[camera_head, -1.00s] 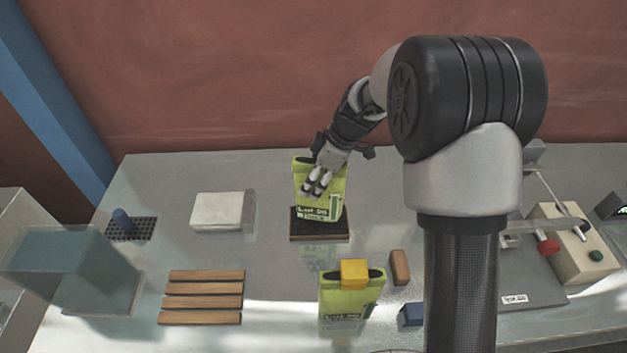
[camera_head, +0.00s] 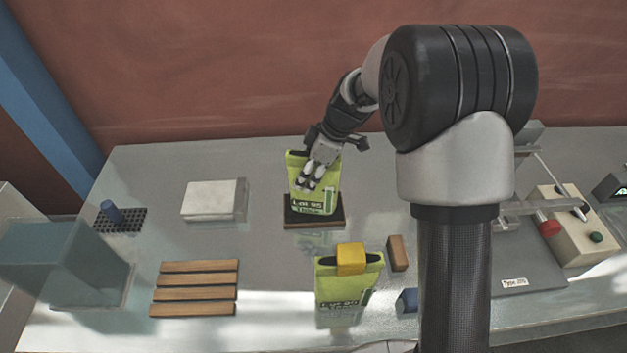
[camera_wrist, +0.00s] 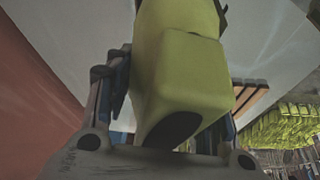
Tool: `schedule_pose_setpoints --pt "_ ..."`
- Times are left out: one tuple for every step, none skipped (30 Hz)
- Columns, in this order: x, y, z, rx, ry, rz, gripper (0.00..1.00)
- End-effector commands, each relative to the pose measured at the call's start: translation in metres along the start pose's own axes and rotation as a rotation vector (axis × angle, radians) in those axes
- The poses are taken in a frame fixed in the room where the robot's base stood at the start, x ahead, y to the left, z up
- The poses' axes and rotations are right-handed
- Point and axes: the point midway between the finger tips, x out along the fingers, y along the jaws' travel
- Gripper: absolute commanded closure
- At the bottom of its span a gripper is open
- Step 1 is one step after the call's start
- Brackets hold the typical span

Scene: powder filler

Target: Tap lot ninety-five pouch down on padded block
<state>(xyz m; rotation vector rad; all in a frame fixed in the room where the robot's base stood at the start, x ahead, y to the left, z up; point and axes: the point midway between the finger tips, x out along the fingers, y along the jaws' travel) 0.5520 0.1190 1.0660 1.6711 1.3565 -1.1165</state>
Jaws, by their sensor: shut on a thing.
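The green lot 95 pouch (camera_head: 302,190) is upright in the head view, its label facing the camera. My gripper (camera_head: 312,178) is shut on the upper part of the pouch. In the wrist view the pouch (camera_wrist: 180,75) fills the space between my gripper's fingers (camera_wrist: 170,105). The dark padded block (camera_head: 330,222), with a brown edge, is directly under the pouch. The pouch's bottom edge is at or very close to the block's top; I cannot tell if they touch.
A second green pouch (camera_head: 328,285) with a yellow clip (camera_head: 351,258) stands in front. Wooden slats (camera_head: 195,295) and a white pad (camera_head: 212,198) lie left. A brown block (camera_head: 397,253) is right of the clipped pouch. A machine with a red knob (camera_head: 548,228) stands far right.

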Motion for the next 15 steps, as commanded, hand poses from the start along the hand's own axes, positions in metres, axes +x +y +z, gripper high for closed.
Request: schedule_pose_setpoints --pt "-0.001 0.000 -0.001 0.000 0.000 0.001 0.83" --pt "-0.001 0.000 -0.001 0.000 0.000 0.001 0.83" --pt "-0.002 0.000 -0.001 0.000 0.000 0.001 0.83" --pt "-0.002 0.000 -0.001 0.000 0.000 0.001 0.83" --pt "-0.003 0.000 -0.001 0.000 0.001 0.001 0.83" --pt "-0.004 0.000 -0.002 0.000 0.001 0.001 0.83" --pt "-0.006 0.000 -0.003 0.000 0.001 0.001 0.83" --pt "-0.007 0.001 -0.003 -0.001 0.001 0.002 0.83" --pt "-0.010 0.001 -0.004 -0.001 0.001 0.002 0.83" --pt "-0.012 0.001 -0.005 -0.001 0.001 0.002 0.83" --pt "-0.015 0.001 -0.006 -0.001 0.001 0.002 0.83" --pt "-0.018 0.001 -0.008 -0.001 0.001 0.003 0.83" --pt "-0.020 0.001 -0.009 -0.001 0.001 0.003 0.83" --pt "-0.023 0.001 -0.010 -0.002 0.001 0.002 0.83" --pt "-0.025 0.001 -0.011 -0.002 0.001 0.002 0.83"
